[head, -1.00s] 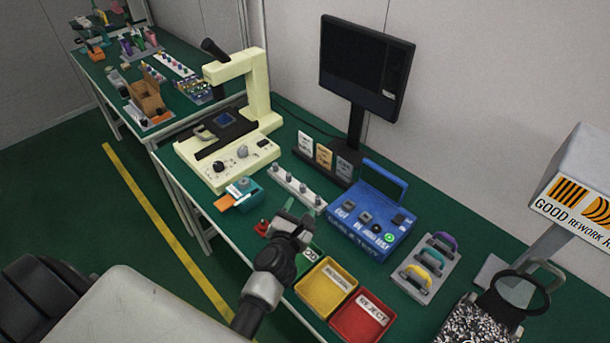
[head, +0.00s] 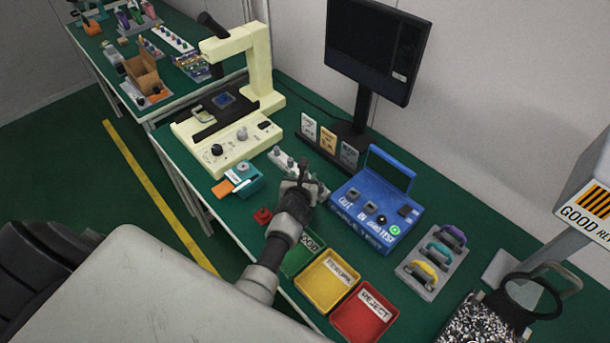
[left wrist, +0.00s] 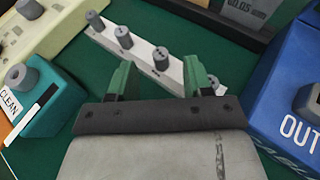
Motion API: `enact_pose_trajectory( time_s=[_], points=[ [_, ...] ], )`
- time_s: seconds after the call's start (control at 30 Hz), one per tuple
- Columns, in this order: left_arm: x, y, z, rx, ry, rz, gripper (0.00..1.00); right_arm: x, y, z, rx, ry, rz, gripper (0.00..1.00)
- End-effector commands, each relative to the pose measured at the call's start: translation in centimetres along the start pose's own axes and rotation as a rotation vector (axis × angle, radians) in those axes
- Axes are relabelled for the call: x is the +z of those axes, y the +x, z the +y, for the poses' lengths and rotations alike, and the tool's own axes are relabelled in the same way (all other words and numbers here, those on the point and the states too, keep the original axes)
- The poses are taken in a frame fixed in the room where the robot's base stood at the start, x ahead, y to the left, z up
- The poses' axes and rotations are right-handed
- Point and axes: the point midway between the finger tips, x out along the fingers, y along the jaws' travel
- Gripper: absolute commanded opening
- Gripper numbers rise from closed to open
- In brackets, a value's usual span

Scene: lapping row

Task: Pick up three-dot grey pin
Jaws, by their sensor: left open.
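A white strip (left wrist: 142,52) with several grey pins standing in a row lies on the green bench. In the left wrist view, one grey pin (left wrist: 161,58) with small dark dots on its top stands almost between my fingertips; the dots are too small to count surely. Other pins (left wrist: 123,36) stand farther left, and one (left wrist: 213,82) is by the right finger. My left gripper (left wrist: 159,76) is open and empty, its green fingers spread at the strip's near side. In the head view my left gripper (head: 304,183) hides part of the strip (head: 281,160).
A teal block marked CLEAN (left wrist: 38,100) is on the left. A blue cable tester (head: 372,215) stands close on the right. Green, yellow (head: 328,280) and red (head: 365,312) trays lie at the near edge. A cream microscope (head: 235,100) and monitor stand behind.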

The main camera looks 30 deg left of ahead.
Motion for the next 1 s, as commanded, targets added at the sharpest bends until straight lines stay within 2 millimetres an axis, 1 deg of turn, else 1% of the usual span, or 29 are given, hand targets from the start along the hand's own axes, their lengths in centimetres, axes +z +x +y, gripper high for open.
enact_pose_trajectory(
  time_s=[0.03,0.1,0.2,0.3,0.5,0.83,1.0],
  points=[
    [0.0,0.9,0.0,0.0,-0.002,0.0,0.5,-0.4,0.3,0.1,0.001,0.0,0.008,0.0],
    [-0.1,1.9,0.0,0.0,-0.002,-0.001,0.5,-0.5,0.7,0.0,0.001,0.0,0.01,0.0],
    [-0.1,2.7,0.0,0.0,-0.001,0.0,0.5,-0.3,0.9,0.0,0.0,0.0,0.007,0.0],
    [0.0,3.0,0.0,0.0,0.0,-0.001,0.5,-0.1,0.9,0.0,0.0,0.0,0.004,0.0],
    [0.1,3.0,0.0,-0.001,0.0,-0.001,0.5,0.5,0.9,-0.3,-0.004,0.001,-0.005,0.0],
    [0.0,3.0,0.0,0.0,0.0,0.0,0.0,0.7,0.9,-0.6,-0.007,0.002,-0.009,0.0],
    [0.0,3.0,0.0,0.0,0.0,0.0,0.0,0.6,0.9,-0.6,-0.007,0.002,-0.009,0.0]
  ],
)
